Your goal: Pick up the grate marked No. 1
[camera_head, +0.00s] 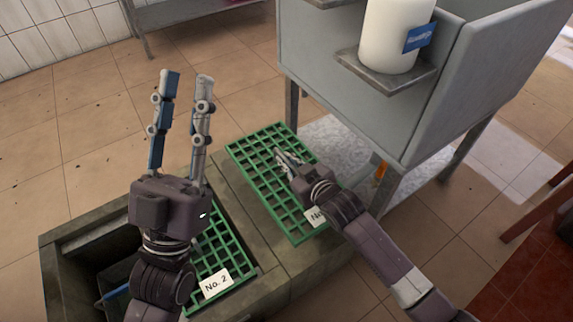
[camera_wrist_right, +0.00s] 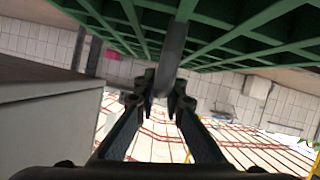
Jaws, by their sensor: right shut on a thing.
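A green grate (camera_head: 262,180) lies at the centre of the head view; its white label (camera_head: 315,217) reads "No." and the digit is hidden behind my right arm. My right gripper (camera_head: 282,156) is over its upper right part. In the right wrist view, the right fingertips (camera_wrist_right: 163,98) are closed around a grey bar (camera_wrist_right: 173,50) that reaches to the green grate (camera_wrist_right: 245,35). I cannot tell whether the grate is lifted. Another green grate, labelled No. 2 (camera_head: 215,283), lies at lower left, partly hidden by my left arm. My left gripper (camera_head: 187,76) points up, open and empty.
A stone trough (camera_head: 65,240) with a dark opening surrounds the No. 2 grate. A grey metal sink unit (camera_head: 350,100) on legs stands close to the right gripper, with a white container (camera_head: 390,35) on its shelf. Tiled floor (camera_head: 90,130) is free at left.

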